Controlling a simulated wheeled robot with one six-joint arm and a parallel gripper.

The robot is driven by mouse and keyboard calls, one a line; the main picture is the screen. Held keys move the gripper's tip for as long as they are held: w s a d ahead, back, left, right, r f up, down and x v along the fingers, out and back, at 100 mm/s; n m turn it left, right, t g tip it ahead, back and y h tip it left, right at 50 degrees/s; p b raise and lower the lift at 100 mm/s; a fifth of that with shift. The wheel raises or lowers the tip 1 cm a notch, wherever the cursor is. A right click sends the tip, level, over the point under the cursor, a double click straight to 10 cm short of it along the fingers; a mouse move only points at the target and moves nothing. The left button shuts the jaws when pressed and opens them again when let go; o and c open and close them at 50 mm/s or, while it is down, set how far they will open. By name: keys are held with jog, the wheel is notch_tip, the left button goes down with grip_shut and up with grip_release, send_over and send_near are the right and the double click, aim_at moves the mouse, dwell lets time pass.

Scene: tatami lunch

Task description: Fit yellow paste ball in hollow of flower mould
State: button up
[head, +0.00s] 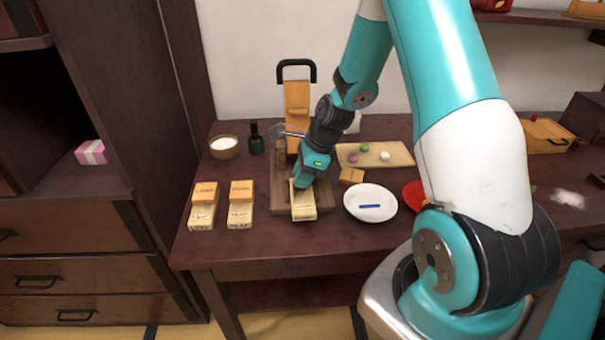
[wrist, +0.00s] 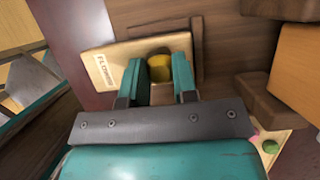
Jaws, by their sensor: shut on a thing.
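The flower mould (head: 303,212) is a pale wooden block lying on a brown wooden board (head: 328,195) on the table. In the wrist view its label reads "FLOWER" on the mould (wrist: 98,62). The yellow paste ball (wrist: 160,68) is between the teal fingers of my gripper (wrist: 161,75), over the end of the mould away from the label. My gripper (head: 303,184) points down at the mould and is shut on the ball. The ball hides the hollow. I cannot tell whether the ball touches the hollow's floor. In the head view my gripper hides the ball.
A wooden press with a black handle (head: 297,70) stands behind my gripper. Two labelled moulds with wooden lids, leaf (head: 202,215) and another (head: 240,215), lie at left. A white plate (head: 370,215) is close at right. A tray (head: 400,152) with coloured balls lies behind.

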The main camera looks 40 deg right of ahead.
jog(key=shift+f, duration=0.4)
jog(key=o, duration=1)
jog(key=shift+c, duration=0.2)
jog(key=shift+r+p, duration=3.55)
jog(key=shift+p, duration=0.05)
